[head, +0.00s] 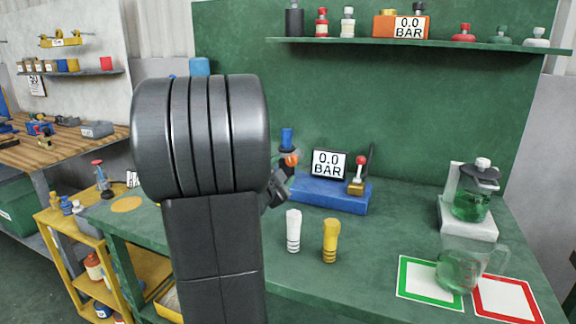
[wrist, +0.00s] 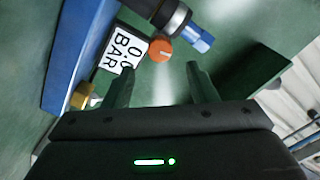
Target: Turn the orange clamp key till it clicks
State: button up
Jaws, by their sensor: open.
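The orange clamp key (wrist: 160,50) is a small round knob with a pale mark on its face. It sits beside a dark cylindrical body (wrist: 167,13) with a blue end (wrist: 199,39). In the head view the key (head: 291,159) shows just right of my arm, below the blue part (head: 287,138). My gripper (wrist: 160,72) is open and empty in the wrist view. Its fingertips are on either side of and short of the key, with a visible gap and no clear contact.
A "0.0 BAR" display (head: 328,163) and a brass valve with a red ball (head: 357,176) stand on a blue base (head: 330,198). White (head: 293,231) and yellow (head: 330,241) pegs stand in front. A beaker (head: 458,270) stands at right. Some bench between is clear.

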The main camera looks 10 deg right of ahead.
aim_at(291, 161)
jog(key=v, duration=0.7)
jog(key=shift+s+a, duration=0.2)
jog(key=shift+s, duration=0.05)
jog(key=x, duration=1.4)
jog(key=shift+s, duration=0.1)
